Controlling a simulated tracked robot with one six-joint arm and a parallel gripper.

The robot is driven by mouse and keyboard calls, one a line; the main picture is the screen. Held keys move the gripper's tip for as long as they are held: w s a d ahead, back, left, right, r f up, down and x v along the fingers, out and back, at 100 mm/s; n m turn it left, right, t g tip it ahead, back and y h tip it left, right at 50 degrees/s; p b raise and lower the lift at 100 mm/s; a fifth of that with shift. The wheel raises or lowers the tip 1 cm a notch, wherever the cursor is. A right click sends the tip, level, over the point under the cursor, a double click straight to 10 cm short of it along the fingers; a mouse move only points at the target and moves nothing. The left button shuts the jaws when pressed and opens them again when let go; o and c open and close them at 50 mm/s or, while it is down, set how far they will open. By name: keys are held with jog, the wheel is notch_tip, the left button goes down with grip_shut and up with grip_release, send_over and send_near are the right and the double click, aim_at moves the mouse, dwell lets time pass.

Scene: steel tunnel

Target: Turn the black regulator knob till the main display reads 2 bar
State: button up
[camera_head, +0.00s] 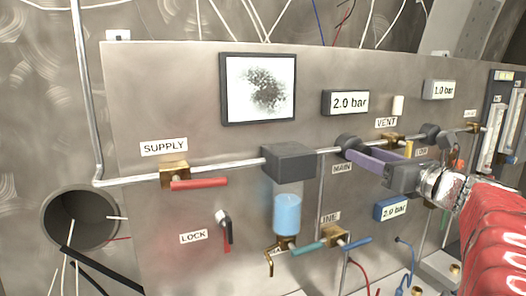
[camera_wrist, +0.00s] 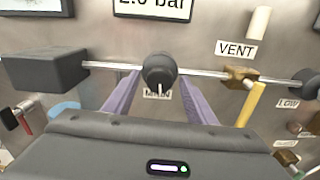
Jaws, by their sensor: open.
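The black regulator knob (camera_wrist: 159,70) sits on the pipe above the MAIN label, below the main display (camera_wrist: 152,8). In the head view the knob (camera_head: 349,143) shows just left of my gripper's fingertips, and the main display (camera_head: 346,103) reads 2.0 bar. My gripper (camera_wrist: 160,85) is open, with one purple finger on each side of the knob's lower part. Whether the fingers touch the knob I cannot tell. In the head view my gripper (camera_head: 352,152) reaches in from the right.
A second black knob (camera_head: 430,131) is on the right, under a display (camera_head: 442,90) reading 1.0 bar. A yellow-handled VENT valve (camera_wrist: 252,102) is close right of my gripper. A grey filter block (camera_head: 289,163) stands left. A blue display (camera_head: 393,208) below reads about 2.9 bar.

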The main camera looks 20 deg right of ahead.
jog(key=c, duration=1)
jog(key=shift+c, duration=0.2)
jog(key=o, duration=1)
jog(key=shift+o, duration=0.2)
jog(key=s, duration=1.3)
jog(key=shift+s+d, duration=0.2)
jog(key=shift+s, duration=0.2)
jog(key=shift+f+n, duration=0.1)
jog(key=shift+n, duration=0.2)
